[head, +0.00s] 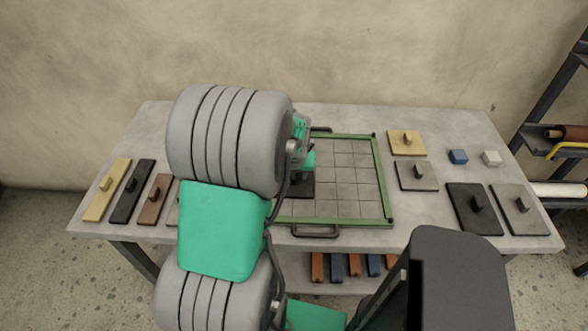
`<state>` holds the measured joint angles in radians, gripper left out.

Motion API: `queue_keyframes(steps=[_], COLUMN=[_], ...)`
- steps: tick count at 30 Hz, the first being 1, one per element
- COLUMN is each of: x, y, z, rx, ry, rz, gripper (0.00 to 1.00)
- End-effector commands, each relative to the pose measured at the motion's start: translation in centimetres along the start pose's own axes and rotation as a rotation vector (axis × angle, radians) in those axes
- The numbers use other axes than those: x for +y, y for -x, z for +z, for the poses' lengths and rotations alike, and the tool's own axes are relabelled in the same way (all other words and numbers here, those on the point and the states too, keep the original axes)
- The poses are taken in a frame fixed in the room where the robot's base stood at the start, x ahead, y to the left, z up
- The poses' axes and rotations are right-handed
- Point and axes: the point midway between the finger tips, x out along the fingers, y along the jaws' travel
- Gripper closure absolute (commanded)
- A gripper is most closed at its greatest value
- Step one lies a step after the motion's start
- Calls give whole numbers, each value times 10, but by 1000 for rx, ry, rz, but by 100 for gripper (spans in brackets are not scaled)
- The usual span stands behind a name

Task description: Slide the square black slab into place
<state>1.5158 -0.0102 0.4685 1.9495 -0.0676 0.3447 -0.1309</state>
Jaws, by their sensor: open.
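A dark slab (299,187) lies on the gridded board inside the green-framed tray (383,178), towards its left side. My arm hides its left part, so I cannot tell its full outline. My gripper (306,165) is over this slab, mostly hidden behind my arm; its fingertips and any contact with the slab's knob cannot be made out. Another black slab (468,222), roughly square with an upright knob, lies on the table to the right of the tray. The middle and right grid cells of the tray are bare.
Yellow (99,205), black (125,208) and brown (151,213) bars lie left. Yellow (398,151) and grey (410,183) slabs, a larger grey slab (514,225), and blue (458,157) and white (491,158) blocks lie right. A shelf rack (548,110) stands beyond the table's right end.

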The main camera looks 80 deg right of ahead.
Motion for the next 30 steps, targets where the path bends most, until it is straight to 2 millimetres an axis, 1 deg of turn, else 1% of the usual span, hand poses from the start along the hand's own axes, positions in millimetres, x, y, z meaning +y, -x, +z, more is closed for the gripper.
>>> queue_keyframes(steps=[5,21,30], x=[0,0,0], y=[0,0,0], z=[0,0,0], rx=[0,0,-1], ry=[0,0,0], rz=[0,0,0], gripper=[56,100,100])
